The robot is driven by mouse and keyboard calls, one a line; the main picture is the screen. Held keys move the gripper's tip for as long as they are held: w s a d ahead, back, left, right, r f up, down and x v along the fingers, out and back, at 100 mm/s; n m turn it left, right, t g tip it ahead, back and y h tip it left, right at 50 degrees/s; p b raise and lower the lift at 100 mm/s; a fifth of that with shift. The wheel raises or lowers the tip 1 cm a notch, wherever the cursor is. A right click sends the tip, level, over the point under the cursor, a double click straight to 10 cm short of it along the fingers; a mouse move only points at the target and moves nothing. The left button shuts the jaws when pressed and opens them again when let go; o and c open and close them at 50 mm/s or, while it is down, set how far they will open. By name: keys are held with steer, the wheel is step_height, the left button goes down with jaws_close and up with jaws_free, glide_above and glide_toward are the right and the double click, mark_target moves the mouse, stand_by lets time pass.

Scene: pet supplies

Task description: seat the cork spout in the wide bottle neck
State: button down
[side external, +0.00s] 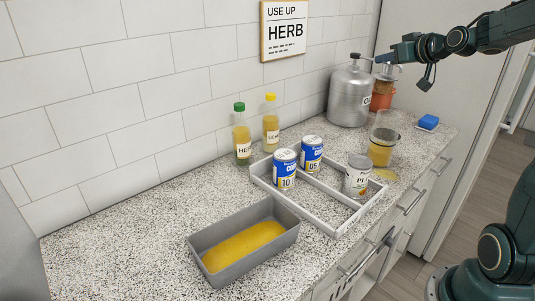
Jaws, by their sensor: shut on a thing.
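The cork spout (383,87) shows as a brown plug with a greyish top, hanging upright below my gripper (385,61) at the upper right. My gripper is shut on its upper part; the fingertips are small and hard to make out. The wide bottle (381,155) is clear, holds yellow liquid and stands on the counter at the right. Its open neck (385,116) is below the cork spout, with a gap between them in this view. Exact alignment over the neck cannot be told.
A grey canister (349,92) and an orange-red container (382,101) stand behind. A blue block (428,122) lies right. A white divided tray (321,223) with several cans is left of the bottle. Two capped bottles (242,140) stand near the wall; a grey pan (202,255) is in front.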

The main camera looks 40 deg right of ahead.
mark_target(397, 78)
steer(key=shift+s+d+r+m+h, duration=0.1)
steer(key=shift+s+d+m+h, duration=0.3)
steer(key=shift+s+d, duration=0.8)
steer(key=shift+w+d, duration=0.1)
steer(key=shift+f, duration=2.85)
steer(key=shift+f, duration=2.75)
steer(key=c, duration=1.1)
jaws_free()
steer(key=shift+o, duration=0.2)
